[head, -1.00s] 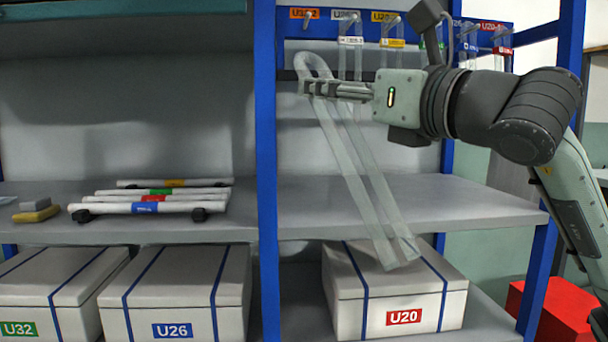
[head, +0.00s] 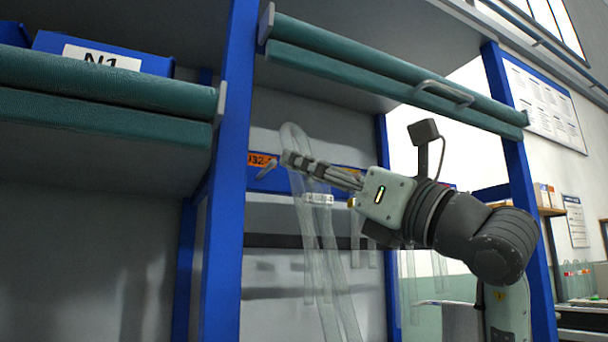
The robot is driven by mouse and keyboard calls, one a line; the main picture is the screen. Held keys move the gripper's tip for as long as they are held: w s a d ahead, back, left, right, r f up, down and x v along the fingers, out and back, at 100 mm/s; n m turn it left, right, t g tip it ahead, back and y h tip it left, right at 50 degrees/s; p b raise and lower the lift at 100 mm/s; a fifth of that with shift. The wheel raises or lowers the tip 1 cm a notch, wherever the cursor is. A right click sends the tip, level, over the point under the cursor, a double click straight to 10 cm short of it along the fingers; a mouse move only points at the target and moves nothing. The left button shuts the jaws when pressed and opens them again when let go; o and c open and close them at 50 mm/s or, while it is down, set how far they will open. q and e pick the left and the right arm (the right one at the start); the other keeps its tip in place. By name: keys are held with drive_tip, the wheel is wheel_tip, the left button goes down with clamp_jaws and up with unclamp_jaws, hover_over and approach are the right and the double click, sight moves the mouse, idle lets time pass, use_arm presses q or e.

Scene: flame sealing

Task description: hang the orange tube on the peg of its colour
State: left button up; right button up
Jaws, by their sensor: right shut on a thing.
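The tube (head: 312,240) is clear and folded into a long loop, with its bend at the top and its two legs hanging down. I see no orange mark on it. My right gripper (head: 291,160) is shut on it just below the bend and holds it up in front of the peg rail. The orange label (head: 260,160) is on the blue rail, just left of my fingertips. A grey peg (head: 267,169) sticks out by that label. The tube's bend appears right of and above this peg, apart from it in the picture. My left gripper is out of view.
Another clear tube with a white label (head: 319,198) hangs on the rail behind my gripper. A blue upright (head: 228,180) stands close left of the peg. Teal rolled covers (head: 380,75) run along the shelf edge above.

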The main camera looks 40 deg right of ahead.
drive_tip(key=shift+w+d+h, duration=0.15)
drive_tip(key=shift+w, duration=0.5)
drive_tip(key=shift+w+d+h, duration=0.15)
drive_tip(key=shift+w, duration=0.45)
drive_tip(key=shift+w+d+f, duration=0.1)
drive_tip(key=shift+w+d, duration=0.05)
drive_tip(key=shift+w, duration=0.5)
drive_tip(key=shift+w+d+f, duration=0.1)
drive_tip(key=shift+w+d, duration=0.05)
drive_tip(key=shift+w, duration=0.5)
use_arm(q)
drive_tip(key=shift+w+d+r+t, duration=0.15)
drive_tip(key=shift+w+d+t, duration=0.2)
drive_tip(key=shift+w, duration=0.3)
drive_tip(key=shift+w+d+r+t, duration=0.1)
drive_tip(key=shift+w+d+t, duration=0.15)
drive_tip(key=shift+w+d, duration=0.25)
use_arm(e)
drive_tip(key=w+d+f, duration=0.1)
drive_tip(key=w, duration=0.5)
drive_tip(key=shift+d, duration=0.25)
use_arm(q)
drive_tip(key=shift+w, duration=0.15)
use_arm(e)
drive_tip(key=shift+w, duration=0.1)
